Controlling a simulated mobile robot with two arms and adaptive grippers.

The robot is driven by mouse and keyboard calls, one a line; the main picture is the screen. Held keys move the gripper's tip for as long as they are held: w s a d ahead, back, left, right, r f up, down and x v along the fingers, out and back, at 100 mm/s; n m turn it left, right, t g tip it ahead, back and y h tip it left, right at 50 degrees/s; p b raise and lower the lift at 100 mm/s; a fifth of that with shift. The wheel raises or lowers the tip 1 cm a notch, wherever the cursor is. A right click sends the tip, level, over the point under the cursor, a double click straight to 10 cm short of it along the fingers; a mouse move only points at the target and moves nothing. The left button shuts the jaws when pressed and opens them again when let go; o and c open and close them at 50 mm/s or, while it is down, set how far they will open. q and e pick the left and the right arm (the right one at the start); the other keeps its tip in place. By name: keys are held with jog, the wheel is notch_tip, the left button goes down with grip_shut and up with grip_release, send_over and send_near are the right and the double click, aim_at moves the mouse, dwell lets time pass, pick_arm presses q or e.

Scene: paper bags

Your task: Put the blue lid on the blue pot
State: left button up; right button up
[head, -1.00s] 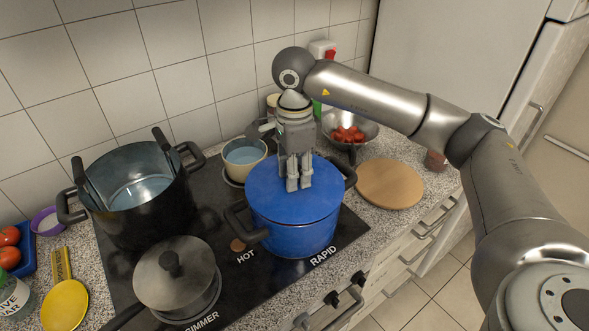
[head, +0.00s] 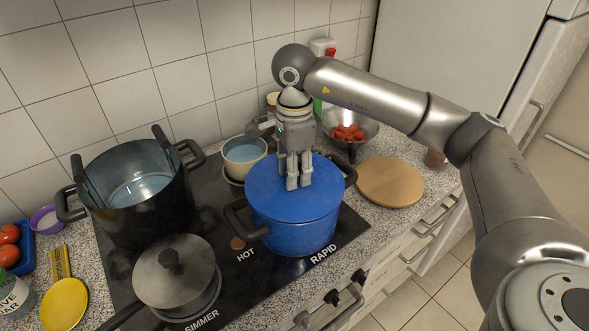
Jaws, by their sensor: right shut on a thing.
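The blue pot (head: 297,237) stands on the right front part of the black cooktop, with a dark handle on each side. The blue lid (head: 270,195) lies on top of the pot and covers its opening, looking level. My right gripper (head: 298,184) points down at the middle of the lid, its fingers shut on the lid's knob, which the fingers hide. My left gripper is not in view.
A large black pot (head: 150,205) and a lidded dark saucepan (head: 175,275) stand on the left of the cooktop. A cream pot (head: 244,155) sits behind the blue pot. A round wooden board (head: 390,182) and a bowl of red pieces (head: 350,135) are to the right.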

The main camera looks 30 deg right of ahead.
jog(key=shift+f+b, duration=0.55)
jog(key=shift+b, duration=0.2)
dwell(0.9)
jog(key=o, duration=1.2)
jog(key=o, duration=0.5)
jog(key=shift+r, duration=0.15)
jog(key=shift+r+p, duration=2.1)
jog(key=shift+r, duration=1.3)
jog(key=shift+s, duration=0.1)
